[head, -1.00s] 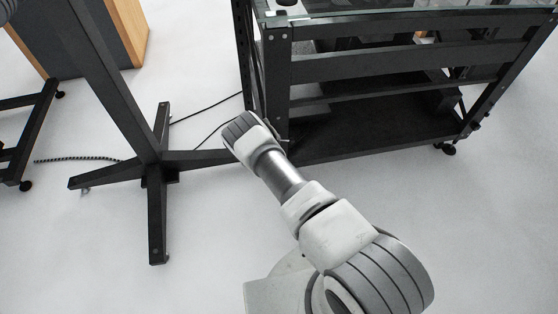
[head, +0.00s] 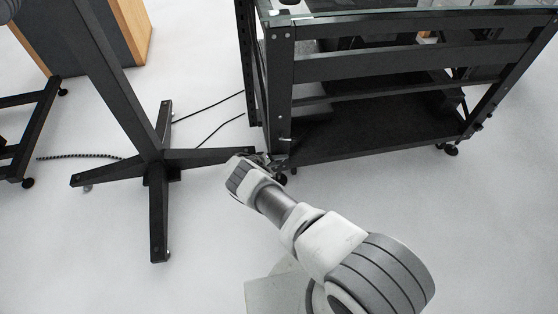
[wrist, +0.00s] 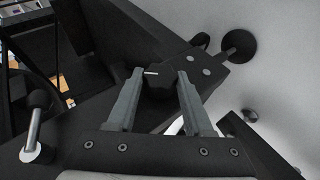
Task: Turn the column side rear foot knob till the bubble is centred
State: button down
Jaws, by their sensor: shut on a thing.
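In the wrist view, a dark knob (wrist: 158,88) with a short white mark on its top sits between the two grey fingers of my gripper (wrist: 159,76). The fingers are shut on it, one on each side. The knob lies against a black frame member (wrist: 205,68) with bolt heads. In the head view, my gripper (head: 270,161) is low at the near left corner of the black turntable frame (head: 279,90); the knob cannot be made out there. I cannot make out a bubble in either view.
A black column stand (head: 150,152) with a cross-shaped base is to the left in the head view, one leg reaching toward my gripper. Thin cables (head: 208,108) lie on the floor behind. A silver rod with a dark end (wrist: 34,130) is at the left in the wrist view. Pale floor in front is clear.

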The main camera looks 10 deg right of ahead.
dwell(0.5)
jog(key=shift+c, duration=1.5)
grip_release()
jog(key=p+v, duration=0.6)
jog(key=v, duration=1.1)
jog(key=shift+s+p, duration=0.15)
jog(key=shift+p, duration=0.25)
jog(key=shift+a, duration=0.1)
